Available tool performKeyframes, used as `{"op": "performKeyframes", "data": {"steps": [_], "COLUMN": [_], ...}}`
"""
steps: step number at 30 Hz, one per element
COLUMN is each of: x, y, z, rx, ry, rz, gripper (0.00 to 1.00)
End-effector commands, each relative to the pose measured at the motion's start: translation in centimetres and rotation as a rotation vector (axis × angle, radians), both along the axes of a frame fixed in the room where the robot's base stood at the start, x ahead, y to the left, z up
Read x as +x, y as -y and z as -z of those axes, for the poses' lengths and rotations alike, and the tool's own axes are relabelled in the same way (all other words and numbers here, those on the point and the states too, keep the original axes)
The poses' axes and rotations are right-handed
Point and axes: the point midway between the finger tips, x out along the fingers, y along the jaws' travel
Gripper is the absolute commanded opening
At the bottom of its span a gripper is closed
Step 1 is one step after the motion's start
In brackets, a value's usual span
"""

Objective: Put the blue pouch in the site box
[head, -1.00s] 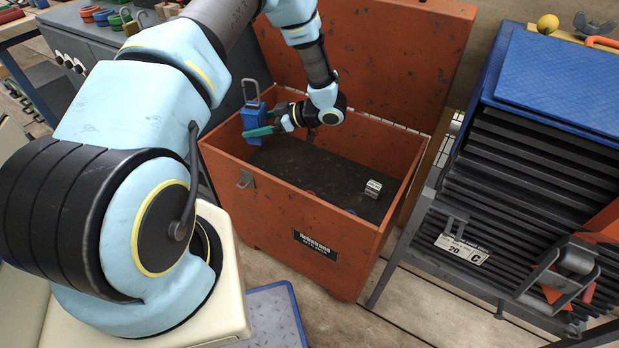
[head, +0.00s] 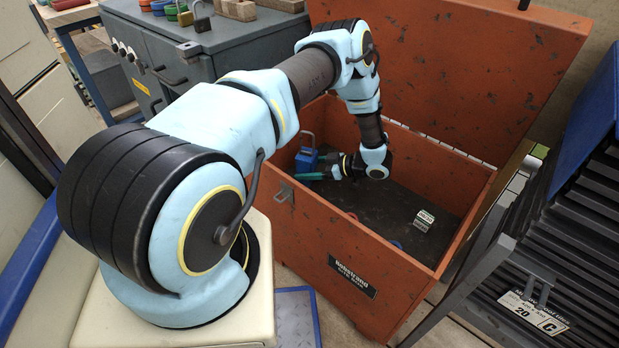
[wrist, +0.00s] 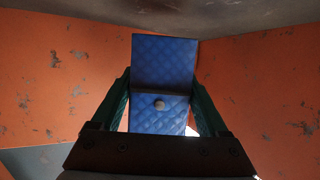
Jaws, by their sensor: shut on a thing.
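The blue pouch (wrist: 165,65) has a quilted face with a small round stud, and it sits between the two green fingers of my gripper (wrist: 163,100) in the wrist view. My gripper is shut on it. In the head view the pouch (head: 305,161) shows inside the left part of the orange site box (head: 345,240), with a grey loop above it. My gripper (head: 307,176) reaches it from the right, below the rim. The box lid is open. I cannot tell whether the pouch touches the box floor.
A small silver and white block (head: 424,220) lies on the dark box floor, with small round red and blue things near the front wall. A grey cabinet (head: 205,60) stands behind left. A rack of dark tiles (head: 580,210) stands at right. The floor's right half is mostly clear.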

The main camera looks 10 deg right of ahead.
Motion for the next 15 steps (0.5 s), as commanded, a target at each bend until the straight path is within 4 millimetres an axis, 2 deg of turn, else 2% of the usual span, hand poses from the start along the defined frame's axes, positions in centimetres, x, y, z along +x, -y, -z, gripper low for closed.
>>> {"op": "performKeyframes", "data": {"steps": [6, 15], "x": [-0.1, 0.0], "y": [0.0, 0.0], "z": [3.0, 3.3], "rx": [0.001, 0.000], "ry": [0.000, 0.002], "rz": [0.000, 0.001], "gripper": [0.00, 0.00]}}
